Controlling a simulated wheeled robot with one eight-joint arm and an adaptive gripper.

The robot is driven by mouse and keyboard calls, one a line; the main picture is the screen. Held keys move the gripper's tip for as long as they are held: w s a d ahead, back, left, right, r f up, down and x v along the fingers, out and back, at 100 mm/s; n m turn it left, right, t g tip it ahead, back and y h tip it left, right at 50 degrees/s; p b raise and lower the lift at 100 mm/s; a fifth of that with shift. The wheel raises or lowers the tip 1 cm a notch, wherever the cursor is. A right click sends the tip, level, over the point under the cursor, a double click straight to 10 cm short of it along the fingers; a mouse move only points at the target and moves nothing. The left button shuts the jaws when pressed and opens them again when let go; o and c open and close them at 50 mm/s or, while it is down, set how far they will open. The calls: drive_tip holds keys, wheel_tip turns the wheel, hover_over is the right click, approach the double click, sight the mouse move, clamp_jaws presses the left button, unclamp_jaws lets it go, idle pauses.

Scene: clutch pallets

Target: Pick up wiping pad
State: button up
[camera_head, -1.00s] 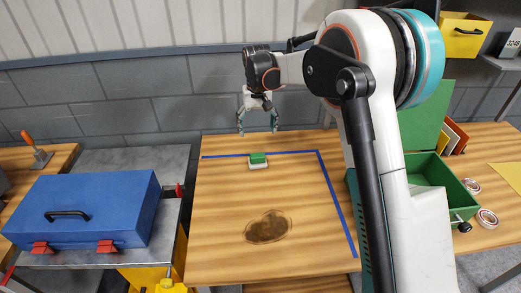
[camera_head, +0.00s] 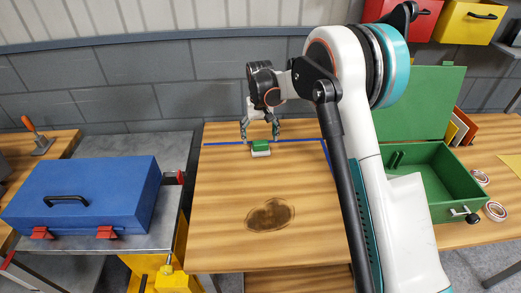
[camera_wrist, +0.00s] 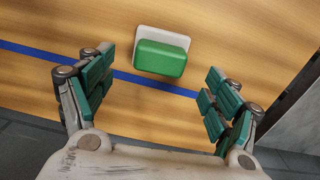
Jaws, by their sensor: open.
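The wiping pad (camera_head: 261,147) is a small green block on a white base. It lies on the wooden table near the blue tape line at the back. My gripper (camera_head: 260,135) is open just behind and above the pad in the head view. In the wrist view the pad (camera_wrist: 162,54) lies ahead of the open fingers, centred left to right a little toward the left finger. The fingers (camera_wrist: 155,92) are apart with nothing between them, and neither touches the pad.
A dark brown stain (camera_head: 270,215) marks the table (camera_head: 215,235) nearer the front. A blue toolbox (camera_head: 85,195) stands on a metal surface at left. An open green box (camera_head: 430,190) is at right, beyond my arm. The wall (camera_head: 120,103) is close behind the table.

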sight(260, 141)
wheel_tip(260, 141, down, 4)
drive_tip(key=shift+d+f+b, duration=0.1)
drive_tip(key=shift+f+b, duration=0.1)
drive_tip(key=shift+b, duration=0.5)
drive_tip(key=shift+r, duration=0.1)
drive_tip(key=c, duration=1.1)
drive_tip(key=shift+c, duration=0.2)
wheel_tip(260, 141, up, 20)
drive_tip(key=p, duration=0.5)
